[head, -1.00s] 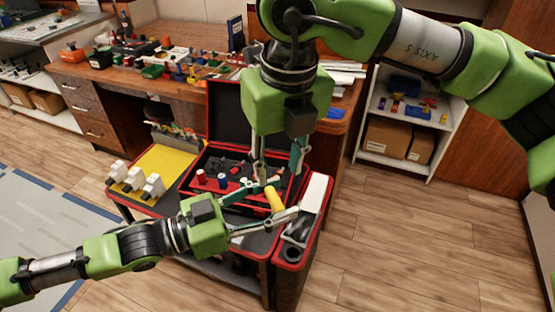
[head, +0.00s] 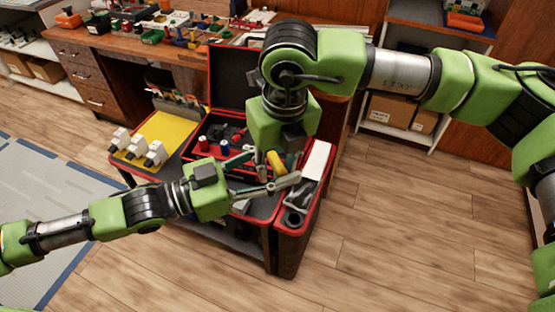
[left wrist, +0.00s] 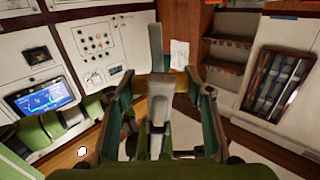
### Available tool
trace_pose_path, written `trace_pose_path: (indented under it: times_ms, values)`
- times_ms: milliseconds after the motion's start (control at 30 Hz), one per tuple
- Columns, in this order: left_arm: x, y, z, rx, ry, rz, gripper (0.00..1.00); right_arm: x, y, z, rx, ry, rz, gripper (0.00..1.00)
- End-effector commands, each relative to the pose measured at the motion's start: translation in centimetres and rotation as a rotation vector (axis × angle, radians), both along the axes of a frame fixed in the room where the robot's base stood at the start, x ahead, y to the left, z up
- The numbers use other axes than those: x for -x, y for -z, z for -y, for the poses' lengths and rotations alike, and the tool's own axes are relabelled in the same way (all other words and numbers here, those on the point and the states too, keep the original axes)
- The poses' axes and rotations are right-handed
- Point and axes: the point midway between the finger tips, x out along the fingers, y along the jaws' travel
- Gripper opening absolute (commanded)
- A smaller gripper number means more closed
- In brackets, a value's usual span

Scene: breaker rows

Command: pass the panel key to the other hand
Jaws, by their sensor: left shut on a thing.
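A yellow handle (head: 275,161), which looks like the panel key's, shows between my two grippers in the head view; the rest of the key is largely hidden. My left gripper (head: 272,171) reaches in from the left and is shut on the key, above the tool case. In the left wrist view my left gripper (left wrist: 163,100) has a finger on each side of a grey upright piece (left wrist: 156,50); I cannot tell whether that is part of the key. My right gripper (head: 276,162) points down from above with its fingertips around or beside the yellow handle; contact is unclear.
Below lies an open black tool case (head: 240,70) with red edges on a cart. A yellow mat (head: 170,141) with white breakers (head: 154,153) lies to the left. A white box (head: 317,160) stands close on the right. A wooden bench (head: 140,65) is behind.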

Motion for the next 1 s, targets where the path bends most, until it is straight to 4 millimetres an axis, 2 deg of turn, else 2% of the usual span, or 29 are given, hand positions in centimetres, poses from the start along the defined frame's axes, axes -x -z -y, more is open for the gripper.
trace_pose_path:
  times_ms: [67, 100, 200, 300, 333, 400, 767, 867, 1000]
  values:
    - [0.0, 0.0, 0.0, 0.001, 0.000, 0.000, 0.26, 0.0, 0.0, 0.0, 0.000, 0.000, 0.000, 0.33]
    - [0.0, 0.0, 0.0, 0.001, 0.000, 0.000, 0.26, 0.0, 0.0, 0.0, 0.000, 0.000, 0.000, 0.23]
    - [0.0, 0.0, 0.0, 0.000, 0.000, 0.000, 0.26, 0.0, 0.0, 0.0, 0.000, 0.000, -0.001, 0.00]
    - [0.0, 0.0, 0.0, 0.000, 0.000, 0.000, 0.26, 0.0, 0.0, 0.0, 0.000, 0.000, -0.001, 0.00]
    - [0.0, 0.0, 0.0, 0.000, 0.000, 0.000, 0.52, 0.0, 0.0, 0.0, -0.001, -0.001, 0.000, 0.00]
    - [0.0, 0.0, 0.0, 0.000, 0.000, 0.000, 0.67, 0.0, 0.0, 0.0, -0.001, -0.001, 0.000, 0.00]
    - [0.0, 0.0, -0.1, 0.000, 0.000, 0.000, 0.67, 0.0, 0.0, 0.0, 0.000, 0.000, 0.000, 0.00]
    - [0.3, 0.1, -0.8, -0.003, -0.002, 0.000, 0.67, 0.0, 0.0, 0.0, 0.000, 0.000, 0.000, 0.00]
    - [1.2, 0.1, -2.6, -0.005, -0.003, -0.001, 0.67, 0.0, -0.1, 0.0, 0.000, 0.000, 0.000, 0.00]
